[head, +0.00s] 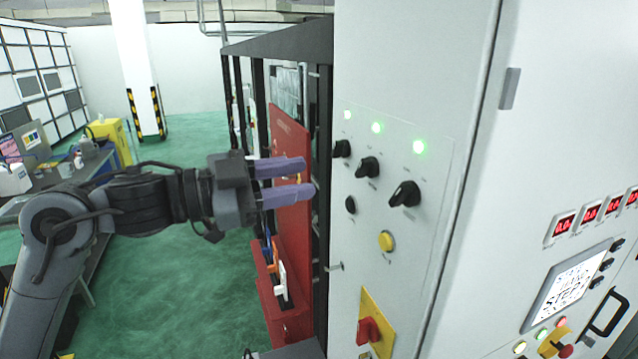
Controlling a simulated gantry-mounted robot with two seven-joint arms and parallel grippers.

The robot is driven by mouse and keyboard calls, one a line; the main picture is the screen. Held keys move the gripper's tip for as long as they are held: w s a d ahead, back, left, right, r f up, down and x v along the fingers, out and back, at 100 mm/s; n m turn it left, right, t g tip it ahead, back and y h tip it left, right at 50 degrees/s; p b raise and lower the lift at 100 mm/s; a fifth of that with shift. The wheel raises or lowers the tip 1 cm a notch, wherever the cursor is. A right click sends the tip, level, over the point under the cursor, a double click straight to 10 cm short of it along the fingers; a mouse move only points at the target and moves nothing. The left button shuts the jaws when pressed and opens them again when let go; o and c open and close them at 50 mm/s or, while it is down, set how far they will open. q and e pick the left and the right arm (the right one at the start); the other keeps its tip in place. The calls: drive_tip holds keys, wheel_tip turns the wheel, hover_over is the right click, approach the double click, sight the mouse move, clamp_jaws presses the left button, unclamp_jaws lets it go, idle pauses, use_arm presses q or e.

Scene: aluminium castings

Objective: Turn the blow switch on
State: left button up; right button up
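A light grey control panel (425,240) on the cabinet carries three black rotary switches in a slanting row: a left one (342,149), a middle one (368,167) and a larger right one (405,194). A lit green lamp sits above each. Their labels are too small to read, so I cannot tell which is the blow switch. My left gripper (308,178) has two purple fingers, parallel with a gap between them and nothing held. It is left of the switches, apart from them in the picture, pointing toward the panel. My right gripper is not in view.
Below the switches are a black button (350,205), a yellow button (386,241) and a red switch on a yellow plate (370,325). A red machine part (290,235) stands behind the gripper. Right are red digit displays (590,214) and a screen (572,287). Green floor is open at left.

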use_arm(q)
drive_tip(key=shift+v, duration=1.1)
